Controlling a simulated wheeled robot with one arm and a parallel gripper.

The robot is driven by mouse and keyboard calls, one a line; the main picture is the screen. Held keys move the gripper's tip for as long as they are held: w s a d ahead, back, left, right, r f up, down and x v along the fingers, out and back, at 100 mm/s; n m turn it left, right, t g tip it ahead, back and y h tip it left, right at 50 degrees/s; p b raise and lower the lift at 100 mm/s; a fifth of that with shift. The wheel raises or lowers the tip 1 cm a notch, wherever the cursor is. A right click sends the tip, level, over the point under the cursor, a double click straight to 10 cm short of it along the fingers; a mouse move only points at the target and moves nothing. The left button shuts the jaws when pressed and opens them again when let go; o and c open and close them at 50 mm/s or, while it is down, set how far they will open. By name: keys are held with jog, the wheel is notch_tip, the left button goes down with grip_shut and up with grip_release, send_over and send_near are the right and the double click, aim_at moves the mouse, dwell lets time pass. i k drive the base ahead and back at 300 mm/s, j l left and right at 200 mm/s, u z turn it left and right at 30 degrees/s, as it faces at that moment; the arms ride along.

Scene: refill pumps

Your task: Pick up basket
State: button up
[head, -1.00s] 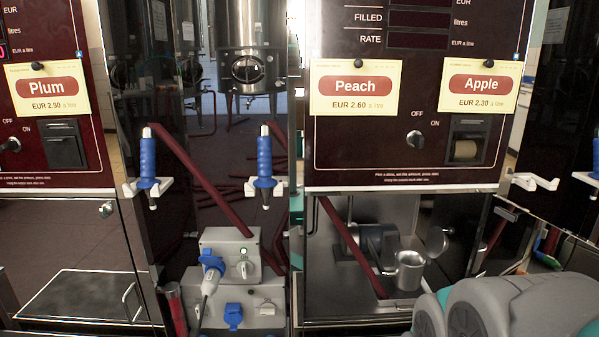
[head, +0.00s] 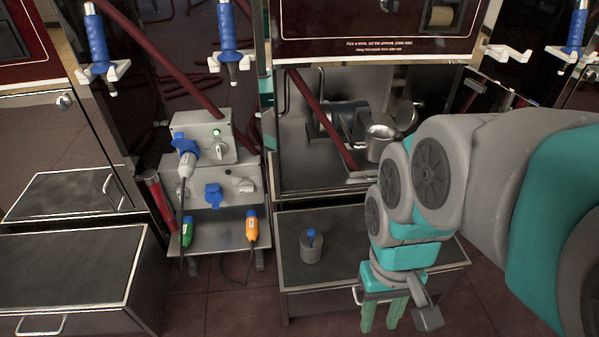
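I cannot make out anything that is clearly a basket. Whether this is the basket I cannot tell. My gripper (head: 383,312) hangs pointing down at the lower right, in front of the low cabinet (head: 345,225). Its two green fingers stand apart with nothing seen between them. It is well below the vessel and apart from it.
A small grey pot (head: 311,246) with a blue piece stands on the low cabinet. A grey socket box (head: 203,137) and a shelf with green (head: 187,231) and orange (head: 251,229) connectors are to the left. Blue-handled nozzles (head: 228,30) hang above. A dark red pipe (head: 320,115) slants through the recess.

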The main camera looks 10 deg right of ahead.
aim_at(311, 241)
jog(key=k+l+u, duration=0.1)
jog(key=u, duration=0.3)
jog(key=k+l+u, duration=0.1)
jog(key=u, duration=0.35)
jog(key=k+l+u, duration=0.1)
jog(key=u, duration=0.3)
jog(key=k+u, duration=0.1)
jog(key=u, duration=0.35)
jog(key=k, duration=0.4)
